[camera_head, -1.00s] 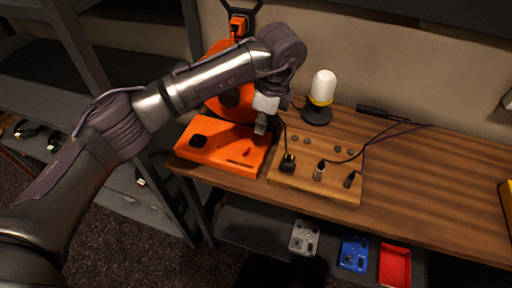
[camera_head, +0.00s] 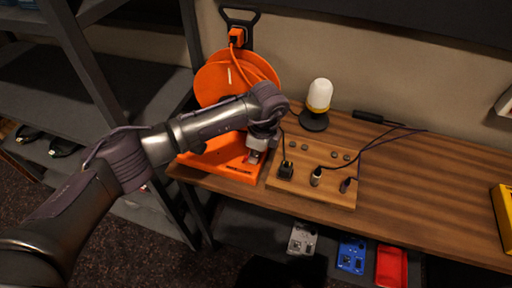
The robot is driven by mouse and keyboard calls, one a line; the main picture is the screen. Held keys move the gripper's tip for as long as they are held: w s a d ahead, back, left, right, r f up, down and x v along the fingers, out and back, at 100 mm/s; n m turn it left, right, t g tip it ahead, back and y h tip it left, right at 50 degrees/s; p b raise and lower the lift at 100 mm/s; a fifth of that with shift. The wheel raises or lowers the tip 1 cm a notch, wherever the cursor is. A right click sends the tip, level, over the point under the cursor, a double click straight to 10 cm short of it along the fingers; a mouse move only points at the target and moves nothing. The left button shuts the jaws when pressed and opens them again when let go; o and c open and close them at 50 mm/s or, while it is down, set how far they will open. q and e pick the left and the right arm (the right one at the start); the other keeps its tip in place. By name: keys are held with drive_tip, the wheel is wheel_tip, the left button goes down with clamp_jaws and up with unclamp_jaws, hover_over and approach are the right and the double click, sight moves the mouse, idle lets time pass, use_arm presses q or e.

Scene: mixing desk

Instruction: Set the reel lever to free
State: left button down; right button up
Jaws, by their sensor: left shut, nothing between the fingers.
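The orange cable reel (camera_head: 218,78) stands upright at the left end of the desk, with an orange cable running up to a plug. Its orange base box (camera_head: 235,170) lies in front of it, partly covered by my left arm. My left gripper (camera_head: 254,157) is shut and empty, pointing down at the right part of the base box. I cannot tell whether it touches the box. The reel lever cannot be made out; my gripper and forearm cover much of that area. My right gripper is not in view.
A wooden board (camera_head: 322,189) with plugs and sockets sits just right of the base box. A white and yellow lamp (camera_head: 318,96) stands behind it. The wooden desk (camera_head: 430,185) is clear farther right, up to a yellow box (camera_head: 504,213). Coloured trays lie below.

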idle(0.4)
use_arm(q)
drive_tip(key=shift+a+g+h, duration=0.2)
drive_tip(key=shift+g+h, duration=0.1)
drive_tip(key=shift+h, duration=0.5)
drive_tip(key=shift+r+h, duration=0.15)
drive_tip(key=shift+h, duration=0.55)
drive_tip(key=shift+w+a+r+b, duration=0.2)
drive_tip(key=shift+a+b, duration=0.1)
drive_tip(key=shift+b, duration=0.1)
drive_tip(key=shift+a+g+h, duration=0.2)
drive_tip(key=shift+g+h, duration=0.1)
drive_tip(key=shift+w+a+r+g+h+b, duration=0.15)
drive_tip(key=shift+a+g+h+b, duration=0.35)
drive_tip(key=shift+h, duration=0.7)
drive_tip(key=shift+a+r, duration=0.1)
drive_tip(key=shift+r, duration=0.1)
